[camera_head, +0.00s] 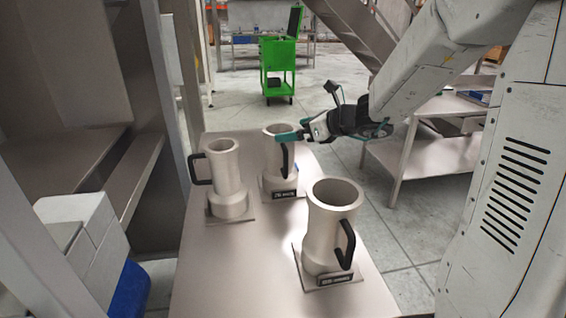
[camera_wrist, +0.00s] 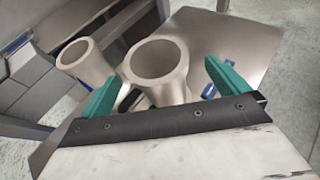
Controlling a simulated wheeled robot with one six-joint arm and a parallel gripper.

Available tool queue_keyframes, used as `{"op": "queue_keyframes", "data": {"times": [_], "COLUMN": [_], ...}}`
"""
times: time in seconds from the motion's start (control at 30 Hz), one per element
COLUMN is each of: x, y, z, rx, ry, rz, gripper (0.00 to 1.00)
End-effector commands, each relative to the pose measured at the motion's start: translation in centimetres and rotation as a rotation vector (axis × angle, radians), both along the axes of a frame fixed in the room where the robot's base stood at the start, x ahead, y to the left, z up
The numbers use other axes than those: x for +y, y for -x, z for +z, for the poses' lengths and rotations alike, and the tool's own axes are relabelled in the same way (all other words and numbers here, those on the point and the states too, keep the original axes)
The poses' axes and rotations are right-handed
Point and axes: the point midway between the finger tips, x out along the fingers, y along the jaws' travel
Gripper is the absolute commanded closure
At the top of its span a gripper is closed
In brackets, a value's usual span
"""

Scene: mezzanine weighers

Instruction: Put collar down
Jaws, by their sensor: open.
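Three pale beige, flared cylinders with black side handles stand upright on a narrow table (camera_head: 215,285); which of them is the collar I cannot tell for certain. One is at the left (camera_head: 226,180), one at the front right (camera_head: 330,228), and one at the back (camera_head: 280,180). Each stands on a flat square plate. My gripper (camera_head: 291,136) is at the upper part of the back one. In the wrist view, my open gripper (camera_wrist: 163,70) has its teal fingers on either side of a cylinder (camera_wrist: 168,90). Contact cannot be told. Another cylinder (camera_wrist: 88,66) stands to the left.
Black labels, unreadable, sit before the back (camera_head: 285,194) and front right (camera_head: 334,280) cylinders. A steel shelf unit (camera_head: 140,180) borders the table on the left. A metal side table (camera_head: 425,155) stands at right. A green cart (camera_head: 279,68) is on open floor behind.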

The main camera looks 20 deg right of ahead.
Motion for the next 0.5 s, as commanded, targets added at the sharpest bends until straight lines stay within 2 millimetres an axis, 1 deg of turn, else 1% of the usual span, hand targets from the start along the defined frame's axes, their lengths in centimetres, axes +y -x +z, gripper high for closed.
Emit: {"op": "queue_keyframes", "data": {"times": [0.27, 0.4, 0.5], "x": [2.6, 3.2, 3.4], "y": [-2.5, -3.7, -4.0], "z": [-1.8, -2.3, -2.4], "rx": [0.004, 0.001, 0.000], "ry": [0.000, 0.000, 0.000], "rz": [0.002, 0.001, 0.000], "gripper": [0.00, 0.00, 0.00]}}
